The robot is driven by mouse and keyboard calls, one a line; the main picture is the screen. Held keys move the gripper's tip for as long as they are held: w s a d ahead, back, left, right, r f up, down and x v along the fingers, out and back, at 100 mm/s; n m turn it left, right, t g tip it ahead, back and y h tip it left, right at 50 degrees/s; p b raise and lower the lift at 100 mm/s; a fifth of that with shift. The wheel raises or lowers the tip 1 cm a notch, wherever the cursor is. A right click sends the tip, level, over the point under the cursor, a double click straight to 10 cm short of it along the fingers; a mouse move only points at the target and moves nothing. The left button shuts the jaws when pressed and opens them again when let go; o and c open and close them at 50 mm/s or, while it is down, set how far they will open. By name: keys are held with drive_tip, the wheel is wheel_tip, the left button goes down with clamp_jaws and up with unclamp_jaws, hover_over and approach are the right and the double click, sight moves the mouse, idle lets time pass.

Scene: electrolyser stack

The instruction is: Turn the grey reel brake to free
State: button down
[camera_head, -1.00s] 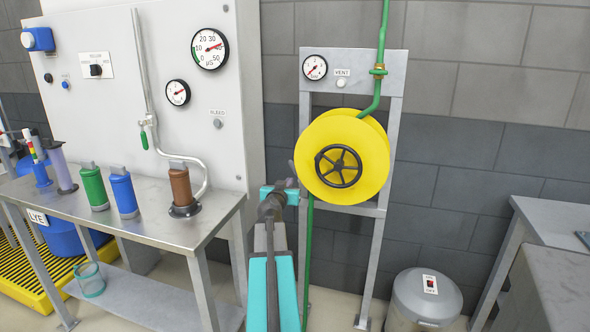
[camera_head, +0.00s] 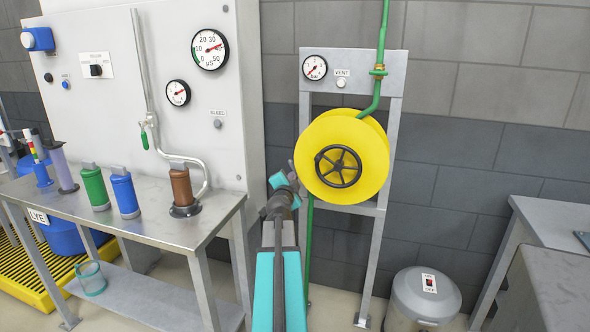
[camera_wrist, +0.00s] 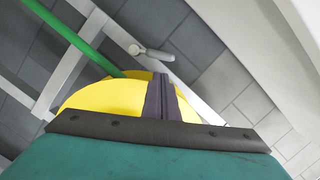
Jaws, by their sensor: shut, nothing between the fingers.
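The grey reel brake, a small lever with a round hub (camera_wrist: 152,52), shows in the wrist view on a pale frame bar, just beyond my fingertips. In the head view a small grey piece at the reel's left edge may be this lever, but it is too small to tell. The yellow reel (camera_head: 368,142) has a black spoked handwheel (camera_head: 338,166) on its front. My gripper (camera_wrist: 160,76) is shut and empty, with its dark fingers together in front of the yellow reel. In the head view my gripper (camera_head: 299,187) is at the left of the reel. Contact with the lever cannot be told.
The reel hangs on a grey frame (camera_head: 388,180) with a gauge (camera_head: 315,67) and a vent button (camera_head: 341,83). A green hose (camera_head: 383,40) runs above it. A steel bench (camera_head: 150,222) with several cylinders stands left. A grey bin (camera_head: 424,297) stands right.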

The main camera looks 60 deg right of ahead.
sight(293, 169)
drive_tip(key=shift+m, duration=0.3)
drive_tip(key=shift+d, duration=0.15)
drive_tip(key=shift+p+x, duration=1.15)
drive_tip(key=shift+x, duration=3.7)
drive_tip(key=shift+w, duration=0.3)
